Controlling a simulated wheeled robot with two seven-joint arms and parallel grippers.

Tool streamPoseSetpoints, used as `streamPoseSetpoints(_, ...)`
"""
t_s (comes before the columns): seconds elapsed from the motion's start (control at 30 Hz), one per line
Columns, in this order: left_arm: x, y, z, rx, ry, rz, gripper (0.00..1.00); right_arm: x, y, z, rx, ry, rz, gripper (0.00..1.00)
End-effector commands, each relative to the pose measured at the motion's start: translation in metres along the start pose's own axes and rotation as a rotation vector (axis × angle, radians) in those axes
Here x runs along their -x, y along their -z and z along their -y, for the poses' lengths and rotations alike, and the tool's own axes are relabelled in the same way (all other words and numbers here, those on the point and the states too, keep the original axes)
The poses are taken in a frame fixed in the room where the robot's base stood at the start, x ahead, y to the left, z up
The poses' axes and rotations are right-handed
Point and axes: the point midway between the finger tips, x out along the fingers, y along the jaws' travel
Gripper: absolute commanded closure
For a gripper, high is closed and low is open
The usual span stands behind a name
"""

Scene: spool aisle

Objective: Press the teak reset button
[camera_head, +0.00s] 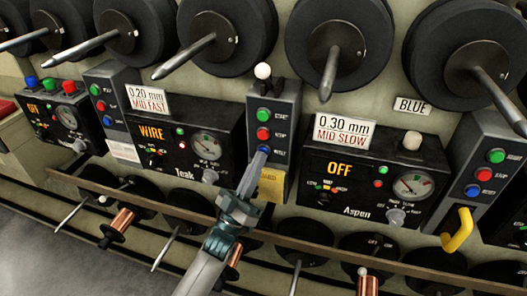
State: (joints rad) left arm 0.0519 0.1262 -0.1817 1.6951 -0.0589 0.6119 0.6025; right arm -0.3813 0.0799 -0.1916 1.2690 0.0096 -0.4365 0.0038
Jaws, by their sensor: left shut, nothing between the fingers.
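The Teak panel (168,113) is a dark box with a lit WIRE display and a dial. A grey button column (286,110) stands just right of it, with a green button (263,114), a red button (263,133) and a blue button (265,149) from top to bottom. The small labels beside them are too small to read surely. My left gripper (258,158) is shut and empty, its tips at the blue button and partly covering it. I cannot tell whether they touch it. My right gripper is not in view.
The Aspen panel (347,170), showing OFF, stands right of the column. Large black spools on metal spindles (331,72) jut out above. A yellow handle (458,230) sticks out at the right. A rail (310,248) and copper spools (122,222) lie below.

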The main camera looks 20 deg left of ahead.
Motion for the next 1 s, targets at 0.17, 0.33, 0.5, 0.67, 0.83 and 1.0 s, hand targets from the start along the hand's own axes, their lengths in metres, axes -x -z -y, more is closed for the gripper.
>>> streamPoseSetpoints(0.17, 0.000, 0.000, 0.000, 0.000, 0.000, 0.000, 1.00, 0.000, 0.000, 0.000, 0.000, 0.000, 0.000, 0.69)
streamPoseSetpoints(0.33, 0.002, 0.002, -0.002, 0.000, 0.000, 0.001, 1.00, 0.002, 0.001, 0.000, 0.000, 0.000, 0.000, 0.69)
streamPoseSetpoints(0.5, 0.007, 0.006, -0.006, 0.000, 0.001, 0.001, 1.00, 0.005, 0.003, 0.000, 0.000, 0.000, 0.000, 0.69)
streamPoseSetpoints(0.67, 0.011, 0.009, -0.009, 0.000, 0.001, 0.000, 1.00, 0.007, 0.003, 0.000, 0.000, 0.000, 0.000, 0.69)
streamPoseSetpoints(0.83, 0.012, 0.009, -0.009, 0.000, 0.000, 0.000, 1.00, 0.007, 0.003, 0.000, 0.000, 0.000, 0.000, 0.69)
streamPoseSetpoints(1.0, 0.013, 0.009, -0.009, 0.000, 0.000, 0.000, 1.00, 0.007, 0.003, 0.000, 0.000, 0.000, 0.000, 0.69)
